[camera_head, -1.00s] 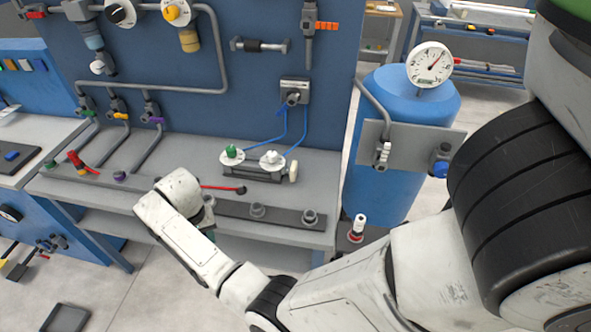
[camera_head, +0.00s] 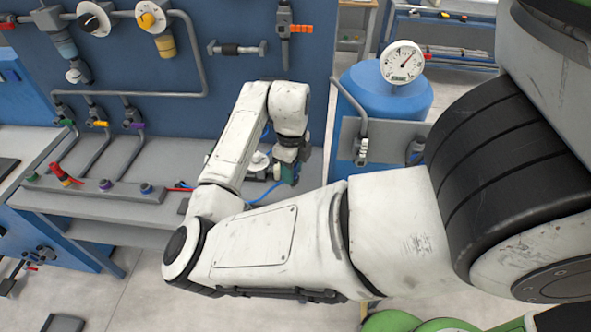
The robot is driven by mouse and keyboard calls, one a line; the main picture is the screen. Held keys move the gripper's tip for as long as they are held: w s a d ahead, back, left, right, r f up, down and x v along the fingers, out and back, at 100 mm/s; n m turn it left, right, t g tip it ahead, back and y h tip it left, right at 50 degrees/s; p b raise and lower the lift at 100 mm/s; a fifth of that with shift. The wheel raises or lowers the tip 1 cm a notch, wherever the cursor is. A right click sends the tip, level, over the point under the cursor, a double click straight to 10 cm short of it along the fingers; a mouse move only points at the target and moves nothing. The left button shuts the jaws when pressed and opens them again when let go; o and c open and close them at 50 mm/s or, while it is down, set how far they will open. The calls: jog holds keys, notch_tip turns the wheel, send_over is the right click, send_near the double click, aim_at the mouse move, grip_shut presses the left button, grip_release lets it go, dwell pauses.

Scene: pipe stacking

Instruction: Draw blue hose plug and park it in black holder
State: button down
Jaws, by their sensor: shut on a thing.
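My gripper (camera_head: 287,172) is at the bench's back right, in front of the blue panel. It is shut on the blue hose plug, which the fingers mostly hide. A blue hose (camera_head: 262,196) curves from below my gripper to the left, low over the bench, and goes behind my arm. A blue-ringed port (camera_head: 147,187) is on the grey front strip, left of my arm. Only the left end of the black holder strip (camera_head: 184,206) shows. My arm covers the rest of it.
A red-handled plug (camera_head: 64,174) and a purple port (camera_head: 105,185) are on the strip at left. A white dial (camera_head: 258,161) shows behind my wrist. A blue tank (camera_head: 405,104) with a gauge and grey bracket stands at right.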

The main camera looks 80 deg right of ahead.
jog(key=shift+s+a+m, duration=0.45)
jog(key=shift+s+m, duration=0.1)
jog(key=shift+m, duration=0.05)
jog(key=shift+f, duration=0.2)
notch_tip(320, 180, down, 9)
jog(key=b, duration=0.4)
jog(key=shift+b, duration=0.4)
jog(key=shift+w, duration=0.1)
jog(key=shift+f+b, duration=1.4)
jog(key=shift+f, duration=0.3)
dwell(0.8)
jog(key=shift+r, duration=0.1)
jog(key=c, duration=0.7)
grip_release()
jog(key=shift+o, duration=0.2)
